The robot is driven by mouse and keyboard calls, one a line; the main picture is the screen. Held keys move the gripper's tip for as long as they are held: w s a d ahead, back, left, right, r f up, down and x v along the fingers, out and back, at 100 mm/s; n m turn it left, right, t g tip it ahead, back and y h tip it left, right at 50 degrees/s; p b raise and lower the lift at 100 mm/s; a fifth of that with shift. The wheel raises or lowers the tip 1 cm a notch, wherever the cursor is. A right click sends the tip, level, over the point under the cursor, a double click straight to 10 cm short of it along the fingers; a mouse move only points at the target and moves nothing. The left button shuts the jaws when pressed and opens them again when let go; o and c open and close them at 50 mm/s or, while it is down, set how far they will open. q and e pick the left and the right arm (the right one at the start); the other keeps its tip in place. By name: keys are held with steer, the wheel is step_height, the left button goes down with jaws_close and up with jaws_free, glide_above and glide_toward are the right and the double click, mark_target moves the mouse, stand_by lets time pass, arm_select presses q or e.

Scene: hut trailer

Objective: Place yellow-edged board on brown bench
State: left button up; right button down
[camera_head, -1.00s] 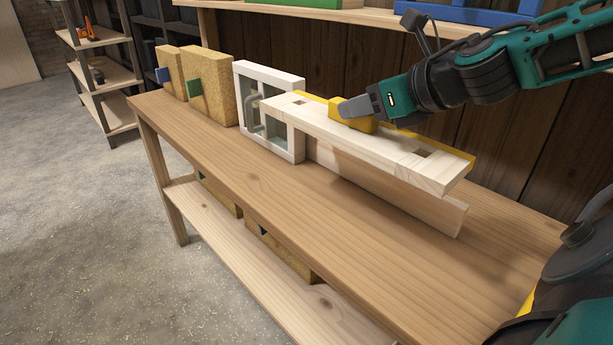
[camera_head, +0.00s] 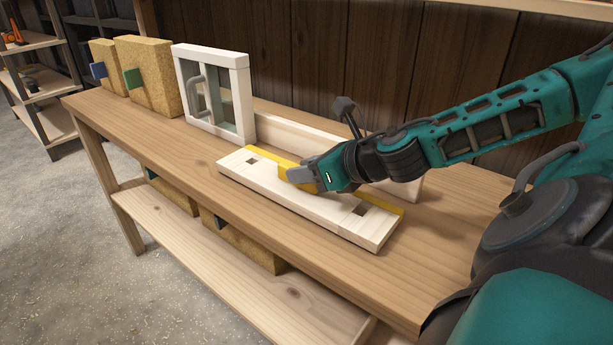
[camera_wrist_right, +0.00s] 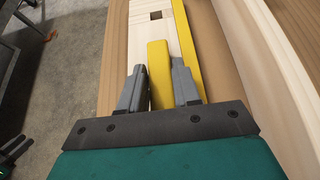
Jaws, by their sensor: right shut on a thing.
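The yellow-edged board (camera_head: 320,205) is pale wood with square holes and a yellow strip along its far edge. It lies flat at the brown bench top, along the front part; whether it fully touches the surface is hard to tell. The brown bench (camera_head: 190,150) is long and wooden with a lower shelf. My right gripper (camera_head: 300,176) is shut on the yellow block at the board's middle. The right wrist view shows both fingers (camera_wrist_right: 160,88) around the yellow grip, with the board (camera_wrist_right: 185,30) beyond.
A white window frame (camera_head: 243,95) stands on the bench left of the board, with a pale plank (camera_head: 290,136) lying behind. Two tan panels (camera_head: 150,75) with coloured handles stand farther left. The bench's front left is bare. A shelf unit (camera_head: 35,80) stands at far left.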

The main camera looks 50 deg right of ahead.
steer(key=shift+f, duration=0.2)
steer(key=shift+r, duration=0.1)
steer(key=shift+f, duration=0.25)
steer(key=c, duration=0.8)
jaws_free()
